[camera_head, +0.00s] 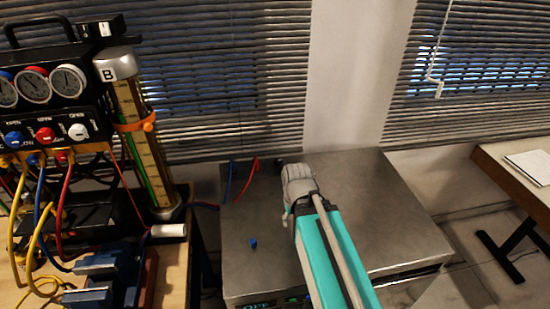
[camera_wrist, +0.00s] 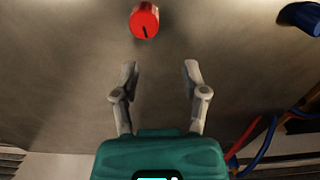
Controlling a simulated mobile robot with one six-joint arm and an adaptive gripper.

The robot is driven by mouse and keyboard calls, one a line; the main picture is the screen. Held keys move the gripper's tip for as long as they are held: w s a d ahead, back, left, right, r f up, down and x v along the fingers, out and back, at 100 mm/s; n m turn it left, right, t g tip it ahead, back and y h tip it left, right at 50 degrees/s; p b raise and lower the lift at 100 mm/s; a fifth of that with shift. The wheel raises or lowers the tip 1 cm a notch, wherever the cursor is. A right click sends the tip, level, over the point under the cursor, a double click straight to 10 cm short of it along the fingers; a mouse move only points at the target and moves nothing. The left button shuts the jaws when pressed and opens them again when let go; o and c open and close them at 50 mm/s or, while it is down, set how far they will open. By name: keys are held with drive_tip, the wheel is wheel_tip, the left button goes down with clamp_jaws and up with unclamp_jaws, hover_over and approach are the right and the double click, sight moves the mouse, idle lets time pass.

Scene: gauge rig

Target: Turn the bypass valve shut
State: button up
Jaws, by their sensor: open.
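A red round knob (camera_wrist: 145,20) with a dark pointer line sits on a grey metal surface in the wrist view, near the top and left of centre. My gripper (camera_wrist: 160,68) is open and empty. Its two fingers point toward the knob from below in the picture, and the knob is beyond the tips, not between them. A blue knob (camera_wrist: 300,17) is at the upper right; a small blue knob also shows on the metal box in the head view (camera_head: 253,243). No readable label tells which one is the bypass valve.
The metal box (camera_head: 400,220) has a mostly bare top. Red and blue hoses (camera_wrist: 262,145) run at the lower right of the wrist view. At left stands a gauge manifold (camera_head: 45,100) with blue, red and white knobs, beside a tall cylinder marked B (camera_head: 140,140).

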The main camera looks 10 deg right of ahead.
drive_tip(key=shift+d, duration=0.25)
drive_tip(key=o, duration=0.3)
drive_tip(key=shift+w+r, duration=0.15)
drive_tip(key=shift+w, duration=0.05)
drive_tip(key=shift+o, duration=0.2)
wheel_tip(320, 180, up, 14)
drive_tip(key=n+p, duration=0.2)
drive_tip(key=p, duration=1.2)
hover_over(278, 160)
drive_tip(key=shift+s, duration=0.15)
drive_tip(key=shift+f, duration=0.25)
wheel_tip(278, 160, down, 14)
drive_tip(key=b, duration=1.3)
drive_tip(key=shift+r+b, duration=0.2)
drive_tip(key=shift+b, duration=0.2)
